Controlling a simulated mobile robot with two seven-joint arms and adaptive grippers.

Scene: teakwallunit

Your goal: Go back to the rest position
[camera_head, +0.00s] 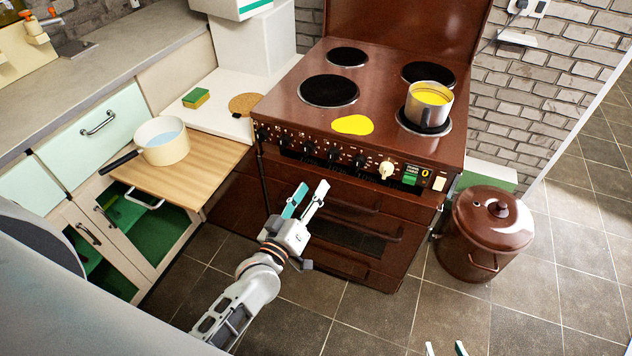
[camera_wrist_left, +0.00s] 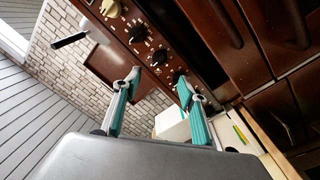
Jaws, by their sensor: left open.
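My left gripper (camera_head: 308,200) is open and empty in the head view, in front of the brown stove's lower doors. In the left wrist view its two teal-padded fingers (camera_wrist_left: 158,88) are spread apart with nothing between them, the stove's knob panel (camera_wrist_left: 150,45) beyond. Only the fingertips of my right gripper (camera_head: 445,349) show at the bottom edge of the head view. They stand apart, with nothing visible between them.
The stove (camera_head: 300,95) bears a steel pot (camera_head: 426,112) of yellow liquid and a yellow spill (camera_head: 352,125). A cream saucepan (camera_head: 162,150) stands on a wooden pull-out board (camera_head: 205,165). A brown lidded bin (camera_head: 490,225) stands right of the stove. Floor between is clear.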

